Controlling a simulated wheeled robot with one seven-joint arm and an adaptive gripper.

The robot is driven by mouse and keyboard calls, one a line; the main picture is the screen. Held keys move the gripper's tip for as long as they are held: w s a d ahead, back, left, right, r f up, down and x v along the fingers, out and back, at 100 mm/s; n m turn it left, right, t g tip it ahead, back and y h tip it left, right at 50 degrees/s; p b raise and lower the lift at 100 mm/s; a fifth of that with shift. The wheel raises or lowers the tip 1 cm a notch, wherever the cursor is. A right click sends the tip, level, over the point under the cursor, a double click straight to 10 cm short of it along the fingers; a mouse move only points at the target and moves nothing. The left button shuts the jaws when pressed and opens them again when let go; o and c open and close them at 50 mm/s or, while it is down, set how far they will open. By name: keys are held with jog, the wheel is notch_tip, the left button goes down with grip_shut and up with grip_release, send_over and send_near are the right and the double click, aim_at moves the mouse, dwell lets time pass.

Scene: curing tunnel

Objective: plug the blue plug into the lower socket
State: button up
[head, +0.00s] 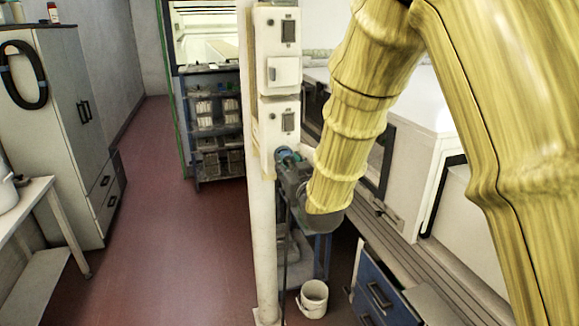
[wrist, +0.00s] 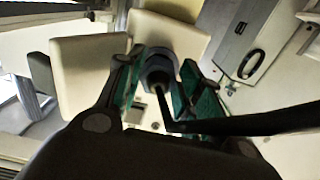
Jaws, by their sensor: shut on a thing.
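My gripper (head: 288,162) is at the white post, just below the lower socket box (head: 267,136). It is shut on the blue plug (head: 284,153). The wrist view shows the plug (wrist: 159,66) between the teal finger pads, its black cable (wrist: 250,124) running off to the right. The upper socket box (head: 267,38) is higher on the post. Both boxes have a dark rectangular switch on the front. Cream box shapes (wrist: 165,36) lie beyond the plug in the wrist view. The plug's front end is hidden, and I cannot tell whether it touches a socket.
The white post (head: 262,235) stands close beside my gripper. A white bucket (head: 313,298) is on the floor at its foot. A blue drawer unit (head: 380,297) and a long white machine are at the right. A dark shelf rack (head: 215,125) stands behind. Red floor at left is clear.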

jog(key=shift+w+a, duration=0.1)
jog(key=shift+w, duration=0.2)
jog(key=o, duration=1)
jog(key=v, duration=1.2)
